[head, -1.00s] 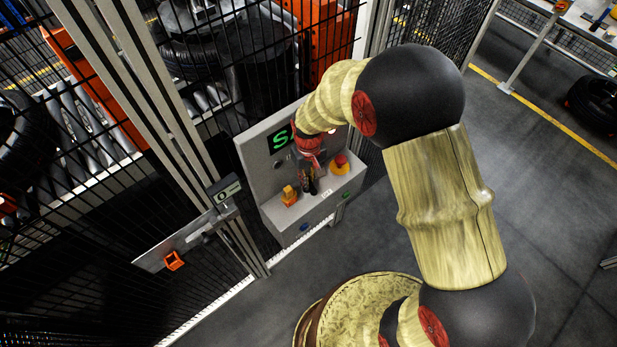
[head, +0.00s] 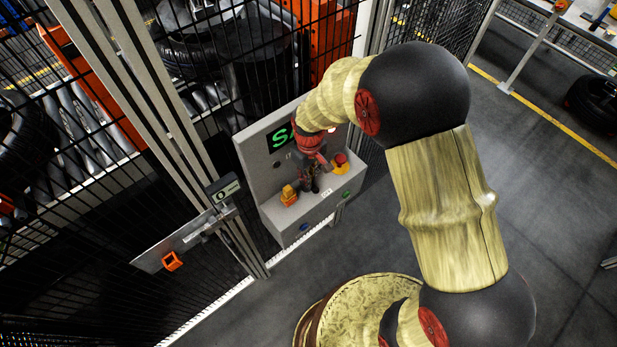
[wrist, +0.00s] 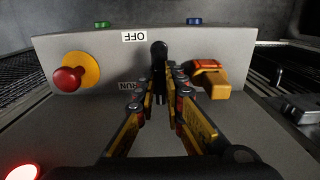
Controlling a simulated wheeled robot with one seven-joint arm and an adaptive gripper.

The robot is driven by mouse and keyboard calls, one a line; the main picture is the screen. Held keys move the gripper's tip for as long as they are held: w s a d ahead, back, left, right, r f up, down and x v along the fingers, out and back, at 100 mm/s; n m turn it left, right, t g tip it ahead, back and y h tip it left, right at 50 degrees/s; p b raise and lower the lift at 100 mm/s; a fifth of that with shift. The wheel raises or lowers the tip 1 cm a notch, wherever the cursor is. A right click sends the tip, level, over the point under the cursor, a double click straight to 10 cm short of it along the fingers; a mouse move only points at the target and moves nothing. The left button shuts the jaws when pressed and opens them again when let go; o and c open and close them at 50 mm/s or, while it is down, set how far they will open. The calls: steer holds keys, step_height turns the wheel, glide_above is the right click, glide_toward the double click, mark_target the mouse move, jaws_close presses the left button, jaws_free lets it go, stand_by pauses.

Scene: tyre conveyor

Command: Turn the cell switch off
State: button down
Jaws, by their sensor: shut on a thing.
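The cell switch is a black lever (wrist: 158,56) on the grey control box. In the wrist view its top stands near the OFF label (wrist: 134,37), with the upside-down RUN label (wrist: 131,85) nearer to me. My gripper (wrist: 160,84) is shut on the lever, one finger on each side. In the head view my gripper (head: 309,183) is at the box's sloped top, between the orange knob and the red button. My fingers hide the lever's lower part, so I cannot tell its exact setting.
A red emergency button (wrist: 68,79) on a yellow base and an orange knob (wrist: 209,77) flank the lever. The grey control box (head: 268,170) stands against the mesh fence, its green screen (head: 280,139) partly hidden by my arm. A door latch (head: 223,188) is left.

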steer(key=c, duration=1.9)
jaws_free()
step_height(320, 180, up, 12)
